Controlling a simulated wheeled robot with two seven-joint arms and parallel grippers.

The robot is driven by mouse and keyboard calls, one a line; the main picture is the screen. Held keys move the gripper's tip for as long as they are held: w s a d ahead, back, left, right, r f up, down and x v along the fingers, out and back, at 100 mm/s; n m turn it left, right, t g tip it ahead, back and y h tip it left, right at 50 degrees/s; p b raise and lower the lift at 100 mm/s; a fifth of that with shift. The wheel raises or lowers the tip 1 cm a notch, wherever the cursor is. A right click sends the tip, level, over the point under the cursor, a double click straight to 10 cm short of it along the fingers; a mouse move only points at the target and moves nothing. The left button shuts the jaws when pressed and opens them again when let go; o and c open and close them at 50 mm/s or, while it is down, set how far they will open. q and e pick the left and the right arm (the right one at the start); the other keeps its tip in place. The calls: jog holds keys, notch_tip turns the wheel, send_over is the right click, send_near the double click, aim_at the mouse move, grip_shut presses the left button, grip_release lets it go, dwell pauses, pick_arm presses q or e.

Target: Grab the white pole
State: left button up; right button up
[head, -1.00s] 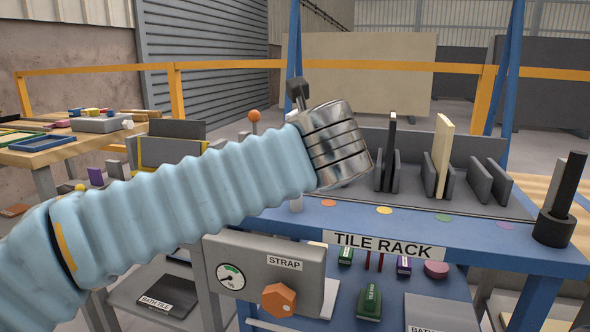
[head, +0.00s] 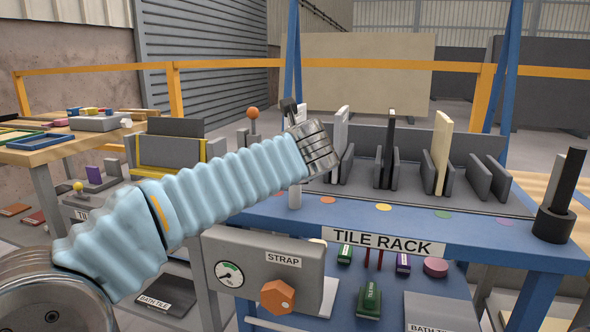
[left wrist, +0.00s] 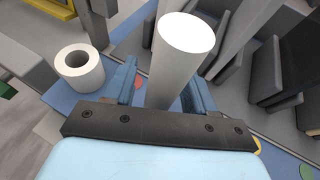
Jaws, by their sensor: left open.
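The white pole (left wrist: 182,55) shows in the left wrist view as a solid white cylinder with a flat round end. It stands between the two blue fingers of my left gripper (left wrist: 162,88), which is open. I cannot tell whether either finger touches it. In the head view the metal wrist (head: 316,152) of my left arm is over the left end of the tile rack (head: 450,224), and the fingers are hidden behind it. My right gripper is not in view.
A short hollow white cylinder (left wrist: 78,72) stands left of the gripper; a small white cylinder shows on the rack's front edge (head: 295,196). Upright white (head: 340,140), black (head: 391,145) and cream (head: 442,150) slabs stand in slots. A black pole (head: 569,182) stands at the right end.

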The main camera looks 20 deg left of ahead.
pick_arm(q)
grip_shut()
